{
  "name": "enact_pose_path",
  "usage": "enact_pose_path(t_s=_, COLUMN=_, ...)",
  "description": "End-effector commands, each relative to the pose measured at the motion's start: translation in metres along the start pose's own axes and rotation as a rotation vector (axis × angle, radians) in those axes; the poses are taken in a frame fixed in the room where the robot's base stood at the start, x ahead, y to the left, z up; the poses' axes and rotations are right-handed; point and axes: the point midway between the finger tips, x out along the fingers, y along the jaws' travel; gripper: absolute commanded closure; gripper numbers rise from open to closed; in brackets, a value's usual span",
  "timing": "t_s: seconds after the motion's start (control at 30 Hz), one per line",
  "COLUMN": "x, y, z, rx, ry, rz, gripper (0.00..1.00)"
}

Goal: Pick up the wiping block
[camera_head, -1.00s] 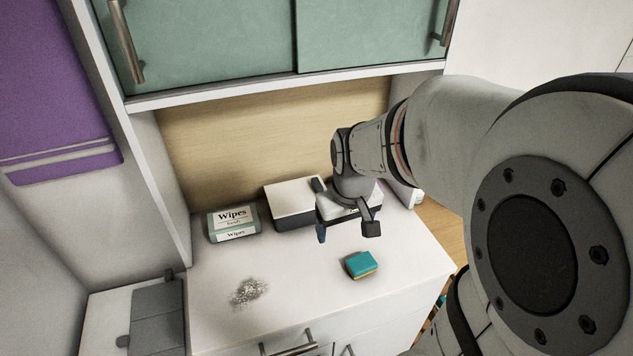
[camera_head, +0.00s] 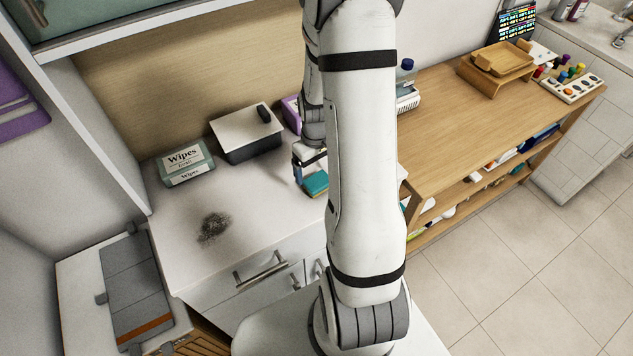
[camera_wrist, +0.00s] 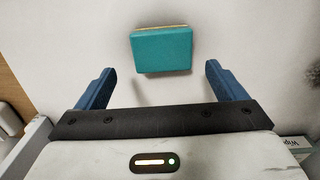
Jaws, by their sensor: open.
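The wiping block (camera_head: 315,183) is a small teal block with a yellow layer, lying on the white vanity top (camera_head: 260,190). In the wrist view the block (camera_wrist: 161,50) lies a little beyond the fingertips, roughly midway between them. My gripper (camera_wrist: 160,80) is open and empty, with one blue finger on each side. In the head view my gripper (camera_head: 305,167) is close to the block, and my arm hides part of that area.
A wipes box (camera_head: 186,162) and a dark box with a white lid (camera_head: 246,132) stand at the back. A dark smudge (camera_head: 213,228) marks the left part of the top. A wooden table (camera_head: 450,110) stands to the right.

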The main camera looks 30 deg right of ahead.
Motion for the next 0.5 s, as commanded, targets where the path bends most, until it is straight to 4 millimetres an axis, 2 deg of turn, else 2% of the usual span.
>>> enact_pose_path(t_s=0.3, x=0.037, y=-0.004, z=0.005, rx=-0.001, ry=-0.004, rz=-0.002, gripper=0.09)
enact_pose_path(t_s=0.5, x=0.043, y=-0.004, z=0.004, rx=-0.001, ry=0.000, rz=0.000, gripper=0.09)
